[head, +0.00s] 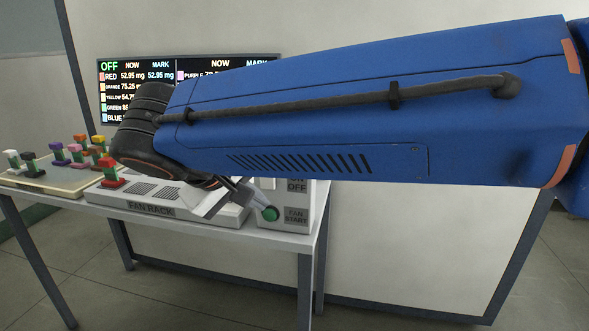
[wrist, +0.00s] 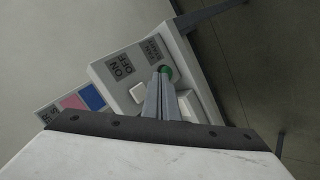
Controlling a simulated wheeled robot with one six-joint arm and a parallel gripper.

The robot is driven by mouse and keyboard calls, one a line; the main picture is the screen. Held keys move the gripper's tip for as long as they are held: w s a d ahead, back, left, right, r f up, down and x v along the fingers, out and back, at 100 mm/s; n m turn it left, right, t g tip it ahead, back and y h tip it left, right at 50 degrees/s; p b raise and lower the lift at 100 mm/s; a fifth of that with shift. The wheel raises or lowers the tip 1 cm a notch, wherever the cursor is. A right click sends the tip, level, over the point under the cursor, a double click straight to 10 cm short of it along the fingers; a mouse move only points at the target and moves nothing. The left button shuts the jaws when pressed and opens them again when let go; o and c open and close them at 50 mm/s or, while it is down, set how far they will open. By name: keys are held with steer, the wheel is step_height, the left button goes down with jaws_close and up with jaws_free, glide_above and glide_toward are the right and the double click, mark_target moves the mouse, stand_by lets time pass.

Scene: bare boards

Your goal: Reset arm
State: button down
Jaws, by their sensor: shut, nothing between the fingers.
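My blue arm crosses the head view from the right, with my gripper (head: 262,207) at its lower left end. The fingers are shut with nothing between them. Their tips are at the green FAN START button (head: 271,214) on the white control box; I cannot tell whether they touch it. In the wrist view my shut gripper (wrist: 165,74) points at the green button (wrist: 168,71), partly covering it. A white button (wrist: 137,93) sits beside the fingers near the ON OFF label.
The fan rack (head: 150,208) stands on the table (head: 290,240) beside the control box (head: 300,205). A tray (head: 50,187) with several coloured pieces is at left. A red piece (head: 112,183) is on the rack. A screen (head: 125,65) behind reads OFF and is partly hidden by my arm.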

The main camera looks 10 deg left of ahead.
steer(key=w+d+f+m+g, duration=0.1)
steer(key=d+f+m+g, duration=0.15)
steer(key=d, duration=1.05)
steer(key=w+d+f+m+g, duration=0.15)
steer(key=d+f, duration=0.25)
steer(key=d, duration=0.9)
steer(key=s+d+f+m+y, duration=0.1)
steer(key=s+d+f+m, duration=0.1)
steer(key=s+d+f, duration=0.4)
steer(key=s+d+f+m+y, duration=0.1)
steer(key=s+d+f+m, duration=0.2)
steer(key=d, duration=0.9)
steer(key=shift+s+f+y, duration=0.3)
steer(key=shift+s+f, duration=1.35)
steer(key=shift+s, duration=0.3)
